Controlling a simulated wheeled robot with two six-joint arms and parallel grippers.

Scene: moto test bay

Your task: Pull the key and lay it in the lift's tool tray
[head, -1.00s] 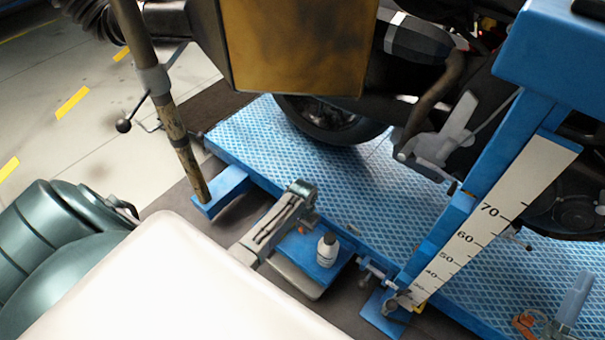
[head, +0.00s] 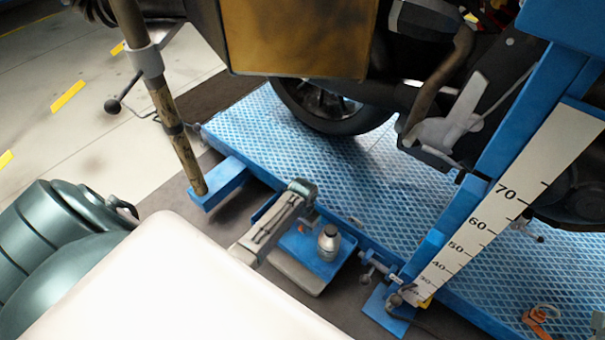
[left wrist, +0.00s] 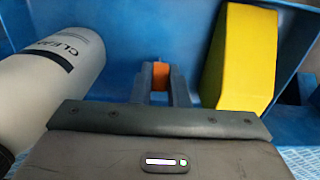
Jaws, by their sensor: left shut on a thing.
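My left gripper (head: 303,226) is low over the blue tool tray (head: 322,268) at the lift's near edge, beside a bottle (head: 328,243). In the left wrist view the two fingers (left wrist: 160,78) point away from me and are shut on a small orange piece (left wrist: 160,74), which looks like the key. Only its orange end shows between the fingers; the rest is hidden. Blue surfaces lie close around the fingertips, but I cannot tell whether the key touches them. My right gripper is not in view.
In the left wrist view, the white bottle (left wrist: 55,80) is close on the left and a yellow wedge (left wrist: 240,60) close on the right. The blue post with a scale (head: 500,215) stands to the right. A brown pole (head: 175,130) and green drum (head: 60,250) are left.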

